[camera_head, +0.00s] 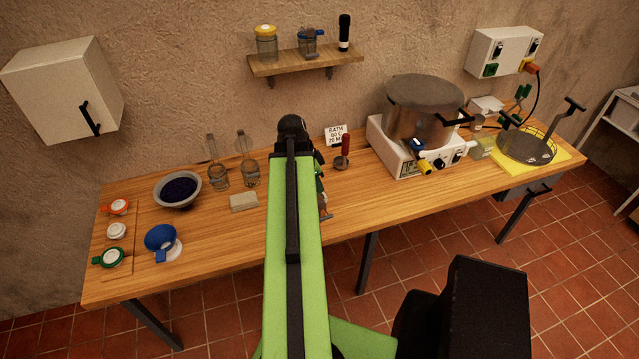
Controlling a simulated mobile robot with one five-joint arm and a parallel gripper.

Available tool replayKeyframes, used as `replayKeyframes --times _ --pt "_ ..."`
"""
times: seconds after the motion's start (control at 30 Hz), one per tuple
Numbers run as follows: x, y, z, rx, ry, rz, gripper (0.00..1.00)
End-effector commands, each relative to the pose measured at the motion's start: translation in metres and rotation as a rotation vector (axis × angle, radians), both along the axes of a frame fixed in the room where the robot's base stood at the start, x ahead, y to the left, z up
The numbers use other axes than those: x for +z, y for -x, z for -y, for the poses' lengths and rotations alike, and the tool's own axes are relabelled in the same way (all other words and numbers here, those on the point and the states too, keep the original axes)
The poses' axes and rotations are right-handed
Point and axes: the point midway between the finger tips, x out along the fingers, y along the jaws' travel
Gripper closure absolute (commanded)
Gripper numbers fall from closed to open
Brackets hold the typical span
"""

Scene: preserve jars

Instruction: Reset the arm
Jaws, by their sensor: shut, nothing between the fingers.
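My green arm reaches up the middle of the picture from the bottom edge, in front of the wooden bench. Its black joint shows at the top, near the back of the bench. My gripper (326,211) is only partly seen, as a small dark and grey piece beside the arm's right edge, over the bench top. It is shut, with nothing seen in it. The rest of it is hidden behind the arm. I cannot tell how far it is above the bench.
On the bench (400,203) left of the arm are glass bottles (249,172), a dark-filled bowl (178,190), a blue funnel (160,238) and clamp lids (111,257). Right are a red-handled tool (345,146), a steel pot (420,108) on a heater and a wire basket (528,147).

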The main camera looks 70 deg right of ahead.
Motion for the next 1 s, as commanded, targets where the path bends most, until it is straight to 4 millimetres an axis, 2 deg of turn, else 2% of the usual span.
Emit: replayKeyframes --times 0.03,0.23,0.63,0.7,0.77,0.87,0.9,0.97,1.0 --pt "0.024 -0.002 -0.004 0.001 0.0 0.0 1.0" --pt "0.058 -0.008 -0.014 0.003 0.0 -0.001 1.0" --pt "0.059 -0.011 -0.017 0.003 0.0 -0.001 1.0" --pt "0.055 -0.018 -0.019 0.016 0.0 -0.001 1.0" --pt "0.046 -0.036 -0.026 0.052 0.0 -0.001 1.0" --pt "0.019 -0.093 -0.054 0.166 0.0 -0.001 1.0" --pt "0.007 -0.121 -0.071 0.227 0.0 -0.001 1.0" --pt "-0.011 -0.163 -0.101 0.319 -0.002 0.002 1.0" --pt "-0.021 -0.189 -0.123 0.378 -0.005 0.006 1.0"
